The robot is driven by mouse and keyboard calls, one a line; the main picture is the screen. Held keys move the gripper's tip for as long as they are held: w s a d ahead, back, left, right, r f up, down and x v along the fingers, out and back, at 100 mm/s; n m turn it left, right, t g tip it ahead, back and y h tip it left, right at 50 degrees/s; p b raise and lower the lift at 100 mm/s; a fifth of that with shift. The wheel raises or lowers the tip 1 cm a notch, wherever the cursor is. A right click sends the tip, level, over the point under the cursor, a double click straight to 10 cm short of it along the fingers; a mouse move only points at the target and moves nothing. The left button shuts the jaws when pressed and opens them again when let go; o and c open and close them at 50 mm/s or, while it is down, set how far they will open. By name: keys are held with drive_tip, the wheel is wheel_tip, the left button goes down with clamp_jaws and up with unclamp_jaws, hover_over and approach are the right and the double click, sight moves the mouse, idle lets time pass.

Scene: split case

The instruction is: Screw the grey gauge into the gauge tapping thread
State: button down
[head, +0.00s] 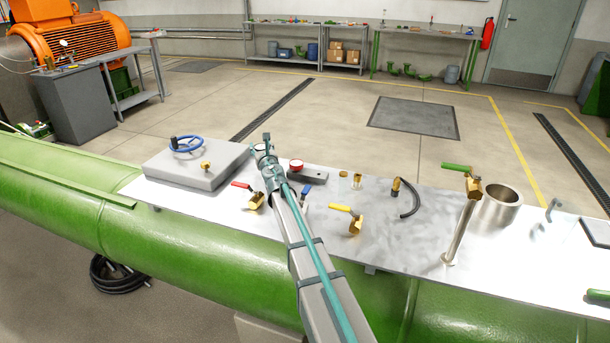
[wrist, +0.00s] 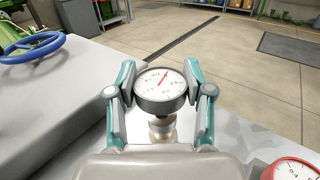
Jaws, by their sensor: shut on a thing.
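The grey gauge (wrist: 160,88) has a round dark-grey case, a white dial and a red needle. It sits between the two teal fingers of my gripper (wrist: 160,80) in the wrist view, with its dial facing the camera. A short metal stem (wrist: 160,128) shows below the case. In the head view my gripper (head: 265,148) is above the bench beside the grey block, and the gauge (head: 260,150) is partly hidden by the fingers. I cannot make out the gauge tapping thread for certain, nor whether the stem touches anything.
A grey block (head: 190,176) with a blue handwheel (head: 187,144) and a small brass fitting (head: 206,166) stands left. A red gauge (head: 296,165) is close on the right. Red-handled (head: 255,200) and yellow-handled (head: 350,222) valves lie nearer. Bare bench (head: 395,235) shows to the right.

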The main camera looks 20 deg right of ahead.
drive_tip(key=shift+f+b, duration=0.6)
drive_tip(key=shift+f, duration=0.05)
idle(2.0)
drive_tip(key=shift+c, duration=1.9)
unclamp_jaws()
drive_tip(key=c, duration=0.3)
drive_tip(key=shift+c, duration=0.2)
drive_tip(key=shift+s+a, duration=0.2)
drive_tip(key=shift+s, duration=2.85)
